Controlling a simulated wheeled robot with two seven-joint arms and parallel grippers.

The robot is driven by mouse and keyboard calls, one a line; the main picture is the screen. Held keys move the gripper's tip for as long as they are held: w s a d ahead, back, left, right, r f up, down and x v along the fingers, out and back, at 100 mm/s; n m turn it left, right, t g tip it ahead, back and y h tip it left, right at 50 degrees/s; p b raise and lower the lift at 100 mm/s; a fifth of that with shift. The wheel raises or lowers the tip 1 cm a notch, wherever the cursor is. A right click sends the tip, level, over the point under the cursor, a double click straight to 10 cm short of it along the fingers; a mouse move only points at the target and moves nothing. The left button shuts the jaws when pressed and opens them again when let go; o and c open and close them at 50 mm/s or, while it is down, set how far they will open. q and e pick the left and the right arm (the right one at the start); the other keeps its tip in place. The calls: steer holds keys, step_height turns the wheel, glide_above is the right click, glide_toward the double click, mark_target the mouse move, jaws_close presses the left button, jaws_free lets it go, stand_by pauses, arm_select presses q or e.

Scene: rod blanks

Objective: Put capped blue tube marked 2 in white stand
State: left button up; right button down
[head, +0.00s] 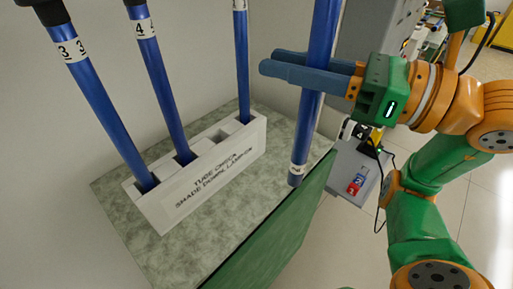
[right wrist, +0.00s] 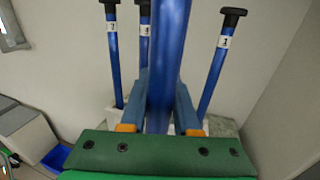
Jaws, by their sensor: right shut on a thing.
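My right gripper (head: 269,62) is shut on a blue tube (head: 318,50), which it holds nearly upright. The top end is out of view, and no cap shows. The tube also shows between the fingers in the right wrist view (right wrist: 168,50). The white stand (head: 215,180) is on the table left of the held tube, which is apart from it. My left gripper is not in view.
Blue tubes marked 3 (head: 100,105) and 4 (head: 165,90) and another tube (head: 242,70) stand in the stand; the right wrist view shows one marked 1 (right wrist: 215,65). An empty opening (head: 219,135) shows between tubes. The table's edge (head: 285,225) is close below the held tube.

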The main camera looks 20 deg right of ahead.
steer(key=w+d+p+x, duration=0.1)
steer(key=d+p+x, duration=0.15)
steer(key=x, duration=0.65)
steer(key=w+d+p+x, duration=0.15)
steer(key=p+x, duration=0.25)
steer(key=x, duration=0.6)
steer(key=f, duration=0.7)
steer(key=a+f, duration=0.1)
steer(key=f, duration=0.3)
steer(key=shift+w, duration=0.25)
steer(key=shift+d+f, duration=0.1)
steer(key=shift+f, duration=0.3)
steer(key=c, duration=0.6)
jaws_free()
steer(key=shift+c, duration=0.2)
steer(key=shift+r, duration=0.1)
